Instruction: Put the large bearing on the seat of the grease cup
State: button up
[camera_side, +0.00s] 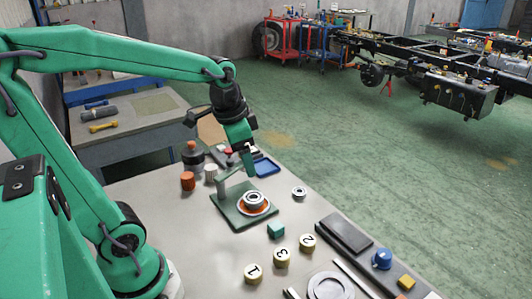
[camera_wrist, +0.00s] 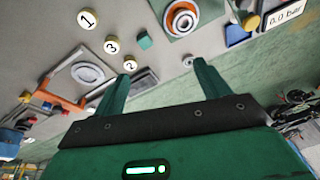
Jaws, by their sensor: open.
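In the wrist view, the bearing (camera_wrist: 183,21) shows inside the orange ring (camera_wrist: 170,13) at the top. A smaller bearing (camera_side: 299,192) lies apart on the table to the right. My gripper (camera_side: 248,172) is above and behind the cup, apart from the bearing. In the wrist view its fingers (camera_wrist: 163,78) are spread with nothing between them.
Numbered round pieces (camera_side: 282,257), a teal cube (camera_side: 275,230) and a dark bar (camera_side: 345,235) lie in front and right. A blue tray (camera_side: 266,167) and several containers (camera_side: 188,181) are behind.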

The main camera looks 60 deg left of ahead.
jog(key=s+d+r+n+t, duration=0.1)
jog(key=s+d+n+t, duration=0.1)
jog(key=s, duration=0.5)
jog(key=shift+d+r+n+t, duration=0.35)
jog(key=shift+d+n, duration=0.25)
jog(key=shift+d, duration=0.7)
